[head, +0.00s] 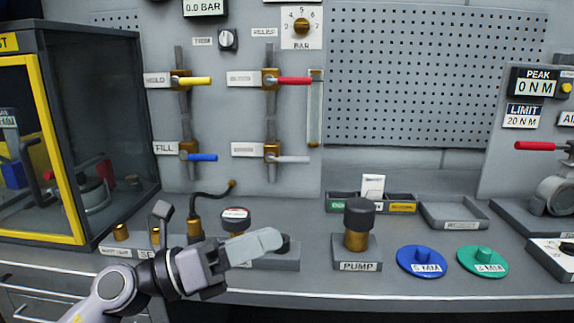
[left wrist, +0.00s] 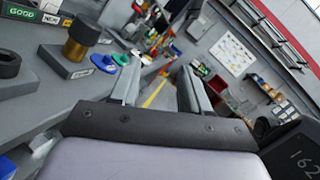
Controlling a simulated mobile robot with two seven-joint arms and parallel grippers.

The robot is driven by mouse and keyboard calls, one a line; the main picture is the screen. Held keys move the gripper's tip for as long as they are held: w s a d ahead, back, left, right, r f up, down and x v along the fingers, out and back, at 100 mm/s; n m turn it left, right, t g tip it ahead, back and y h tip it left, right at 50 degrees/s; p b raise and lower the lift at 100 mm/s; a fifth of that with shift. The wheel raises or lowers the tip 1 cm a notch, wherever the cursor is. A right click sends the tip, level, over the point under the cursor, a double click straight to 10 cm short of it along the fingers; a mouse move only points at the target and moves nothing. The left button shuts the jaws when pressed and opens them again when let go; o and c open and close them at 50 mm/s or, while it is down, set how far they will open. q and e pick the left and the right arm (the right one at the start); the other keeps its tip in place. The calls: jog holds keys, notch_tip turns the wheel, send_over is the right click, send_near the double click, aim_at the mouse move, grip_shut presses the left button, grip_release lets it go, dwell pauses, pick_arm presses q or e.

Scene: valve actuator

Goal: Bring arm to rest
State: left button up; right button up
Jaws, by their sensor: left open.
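My left arm (head: 115,290) comes in from the lower left in the head view and reaches over the front of the bench. Its gripper (head: 268,243) points to the right, in front of a grey block and left of the block labelled PUMP (head: 358,266). In the left wrist view the two fingers of this gripper (left wrist: 160,88) stand apart, with nothing between them. The wrist camera looks along the bench, tilted, towards the room beyond. My right gripper is in neither view.
The dark-topped brass pump plunger (head: 358,225) stands right of the gripper. Blue (head: 421,261) and green (head: 483,261) discs lie further right. A yellow-framed cabinet (head: 75,130) stands at the left. Valves with coloured levers, including a blue one (head: 200,157), are on the back panel.

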pick_arm(q)
jog(key=s+a+f+n+t+y+p, duration=0.1)
jog(key=a+f+n+t+y, duration=0.25)
jog(key=f+n, duration=0.45)
jog(key=a+f+n+t+y, duration=0.3)
jog(key=f+n+t+y, duration=0.1)
jog(key=n, duration=0.7)
jog(key=s+a+f+n+t+y+p, duration=0.1)
jog(key=a+f+n+t+y, duration=0.3)
jog(key=n, duration=0.6)
jog(key=s+a+f+n+g+y, duration=0.2)
jog(key=s+f+n+g, duration=0.2)
jog(key=s+f+n, duration=0.2)
jog(key=s+a+f+n+g+y+p, duration=0.1)
jog(key=s+a+f+n+g+y, duration=0.2)
jog(key=s+f+n, duration=0.3)
jog(key=s+f+g, duration=0.1)
jog(key=s+f, duration=0.3)
jog(key=f, duration=0.5)
jog(key=shift+s+a+n, duration=0.15)
jog(key=shift+a+n, duration=0.15)
jog(key=shift+a, duration=0.05)
